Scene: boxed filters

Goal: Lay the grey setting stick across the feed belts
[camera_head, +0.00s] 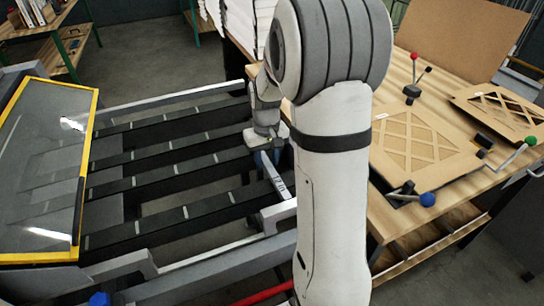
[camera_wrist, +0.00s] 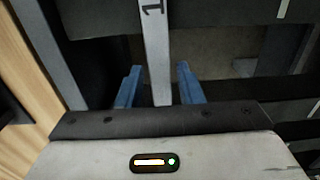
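The grey setting stick (camera_head: 275,178) shows near the right end of the dark feed belts (camera_head: 165,190), with dark marks on its near part. Its far part is hidden behind my gripper (camera_head: 263,158). In the wrist view the stick (camera_wrist: 155,45) runs upright in the picture, crosswise to the dark belts (camera_wrist: 215,12), and passes between the two blue fingers of my gripper (camera_wrist: 158,78). The fingers are open, one on each side, with a gap showing at the right finger. I cannot tell whether the stick touches the belts.
A wooden table (camera_head: 390,220) at right holds lattice panels (camera_head: 415,145) and clamps with coloured knobs (camera_head: 427,199). A yellow-framed clear panel (camera_head: 45,160) stands at left. White stacks (camera_head: 240,20) stand behind. A grey frame (camera_head: 215,265) edges the belts, with open gaps between them.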

